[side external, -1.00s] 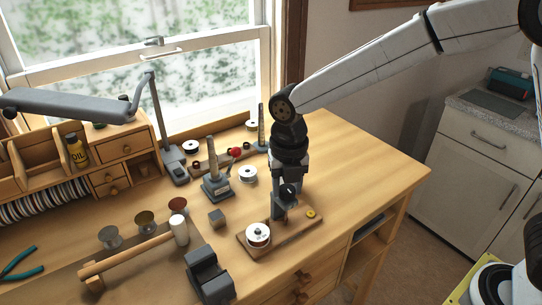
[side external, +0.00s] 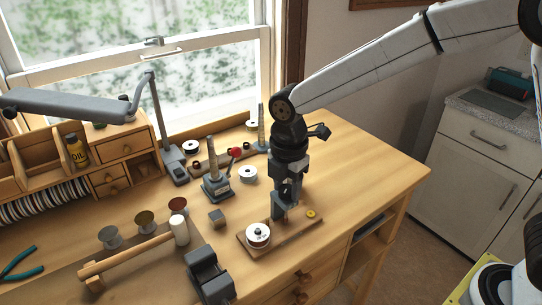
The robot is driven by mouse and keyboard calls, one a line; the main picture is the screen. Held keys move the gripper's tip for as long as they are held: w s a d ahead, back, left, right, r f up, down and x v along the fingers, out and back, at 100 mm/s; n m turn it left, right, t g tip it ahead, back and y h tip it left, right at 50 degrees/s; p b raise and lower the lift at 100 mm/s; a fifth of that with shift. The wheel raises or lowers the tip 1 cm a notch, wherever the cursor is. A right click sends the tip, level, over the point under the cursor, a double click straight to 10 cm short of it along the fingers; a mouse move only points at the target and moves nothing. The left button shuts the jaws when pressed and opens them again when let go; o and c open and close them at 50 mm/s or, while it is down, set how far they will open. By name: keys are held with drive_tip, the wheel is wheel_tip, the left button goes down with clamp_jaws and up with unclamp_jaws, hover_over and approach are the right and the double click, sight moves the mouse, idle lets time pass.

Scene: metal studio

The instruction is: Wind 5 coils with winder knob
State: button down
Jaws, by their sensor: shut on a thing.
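The winder is a wooden board (side external: 290,235) near the front edge of the bench. A white spool (side external: 258,235) with a dark centre sits on its left end, and a small yellow disc (side external: 311,213) on its right end. A grey upright (side external: 279,208) stands between them. My gripper (side external: 287,200) points down over the middle of the board, by the upright. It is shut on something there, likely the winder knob. The jaws hide the knob, so its shape and angle cannot be seen.
The bench top to the right (side external: 360,170) is clear.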

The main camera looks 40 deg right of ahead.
drive_tip(key=m, duration=1.4)
drive_tip(key=shift+m, duration=0.3)
drive_tip(key=m, duration=0.3)
drive_tip(key=shift+r+m, duration=0.1)
drive_tip(key=shift+m, duration=0.2)
drive_tip(key=m, duration=0.3)
drive_tip(key=shift+m, duration=0.4)
drive_tip(key=m, duration=1.1)
drive_tip(key=shift+m, duration=0.4)
drive_tip(key=m, duration=1)
drive_tip(key=shift+m, duration=2.2)
drive_tip(key=shift+w, duration=0.1)
